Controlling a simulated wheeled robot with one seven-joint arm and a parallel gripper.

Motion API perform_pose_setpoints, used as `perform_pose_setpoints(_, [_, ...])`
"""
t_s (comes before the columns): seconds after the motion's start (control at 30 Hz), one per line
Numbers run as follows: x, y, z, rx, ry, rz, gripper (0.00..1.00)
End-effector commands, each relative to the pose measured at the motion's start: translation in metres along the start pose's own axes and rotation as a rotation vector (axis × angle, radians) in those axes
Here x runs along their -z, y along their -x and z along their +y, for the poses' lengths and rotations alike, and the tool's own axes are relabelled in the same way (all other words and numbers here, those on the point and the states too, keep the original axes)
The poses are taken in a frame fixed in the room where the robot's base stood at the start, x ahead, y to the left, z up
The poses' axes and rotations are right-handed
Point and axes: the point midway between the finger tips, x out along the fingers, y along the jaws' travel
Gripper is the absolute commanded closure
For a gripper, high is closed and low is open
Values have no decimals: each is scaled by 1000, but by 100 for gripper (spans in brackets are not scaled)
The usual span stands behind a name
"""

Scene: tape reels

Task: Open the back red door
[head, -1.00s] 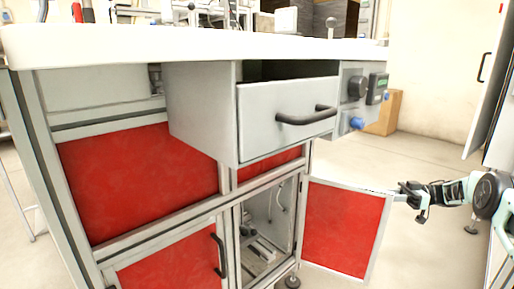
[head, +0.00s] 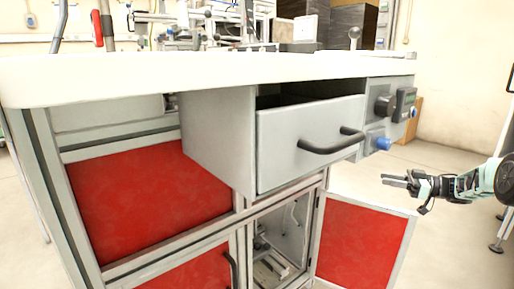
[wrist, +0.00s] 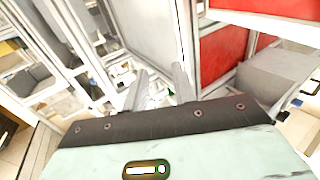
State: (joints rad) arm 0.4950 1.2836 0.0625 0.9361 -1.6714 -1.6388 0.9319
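A red door (head: 357,240) in a light metal frame stands swung open at the right of the workbench cabinet in the head view. The compartment (head: 283,240) beside it is exposed. A second red door (head: 190,272) with a dark handle, at the front left, looks closed. My gripper (head: 388,181) is just above and behind the open door's top edge in the picture, with no visible contact. In the wrist view its two fingers (wrist: 160,85) are apart with nothing seen between them. A red panel (wrist: 222,55) shows beyond them; which panel it is, I cannot tell.
A grey drawer (head: 300,148) with a black handle is pulled out below the white worktop (head: 200,72). Knobs and a control box (head: 384,106) sit right of it. A cardboard box (head: 414,122) stands behind. Floor right of the open door is clear.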

Motion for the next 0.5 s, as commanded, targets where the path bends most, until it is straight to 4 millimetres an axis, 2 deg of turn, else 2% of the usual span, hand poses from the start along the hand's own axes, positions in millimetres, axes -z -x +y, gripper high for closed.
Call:
perform_pose_setpoints(0.03, [12, -11, 6, -42, 15, 2, 73])
perform_pose_setpoints(0.17, [40, -33, 23, -192, 52, -3, 73])
perform_pose_setpoints(0.33, [84, -62, 40, -479, 75, -61, 73])
perform_pose_setpoints(0.43, [100, -68, 37, -666, 52, -143, 73])
perform_pose_setpoints(0.5, [104, -66, 25, -784, 17, -217, 73])
